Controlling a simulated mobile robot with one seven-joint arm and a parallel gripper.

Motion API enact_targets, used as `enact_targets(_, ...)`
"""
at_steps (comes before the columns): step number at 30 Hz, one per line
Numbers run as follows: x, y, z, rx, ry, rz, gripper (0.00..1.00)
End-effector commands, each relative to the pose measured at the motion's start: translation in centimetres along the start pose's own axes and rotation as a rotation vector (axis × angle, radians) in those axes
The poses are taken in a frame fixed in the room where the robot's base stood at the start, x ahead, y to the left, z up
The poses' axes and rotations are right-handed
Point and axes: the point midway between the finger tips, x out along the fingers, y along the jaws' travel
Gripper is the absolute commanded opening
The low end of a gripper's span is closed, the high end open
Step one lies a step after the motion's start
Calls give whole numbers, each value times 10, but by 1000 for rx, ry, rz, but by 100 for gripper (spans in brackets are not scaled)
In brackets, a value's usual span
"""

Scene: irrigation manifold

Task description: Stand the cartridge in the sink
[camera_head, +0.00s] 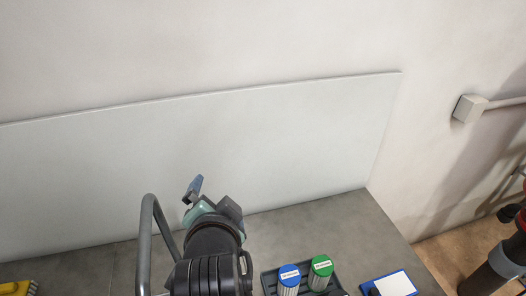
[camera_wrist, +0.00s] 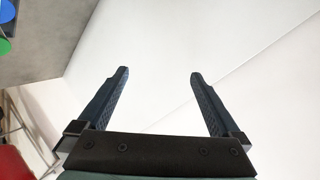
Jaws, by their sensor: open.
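Two cartridges stand side by side in a dark tray (camera_head: 268,283) on the grey counter, one with a blue cap (camera_head: 289,275) and one with a green cap (camera_head: 321,265). Both have white ribbed bodies and small labels. I cannot tell which one the task means. Their blue cap (camera_wrist: 5,6) and green cap (camera_wrist: 4,46) also show at the left edge of the wrist view. My gripper (camera_wrist: 157,75) is open and empty, its fingers apart against the pale wall. In the head view my gripper (camera_head: 205,195) is raised left of the cartridges. No sink basin is clearly visible.
A grey curved metal pipe (camera_head: 146,225) rises left of my arm. A blue-edged white item (camera_head: 394,284) lies right of the tray, and a yellow brush (camera_head: 18,288) at the far left. A backsplash panel (camera_head: 250,140) stands behind. Dark piping (camera_head: 500,265) is at the right.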

Motion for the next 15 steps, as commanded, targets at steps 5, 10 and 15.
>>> enact_targets(5,-79,-99,-130,-307,433,-283,100)
enact_targets(10,-193,-160,-211,-572,885,-401,100)
enact_targets(15,-277,-183,-241,-717,1191,-408,100)
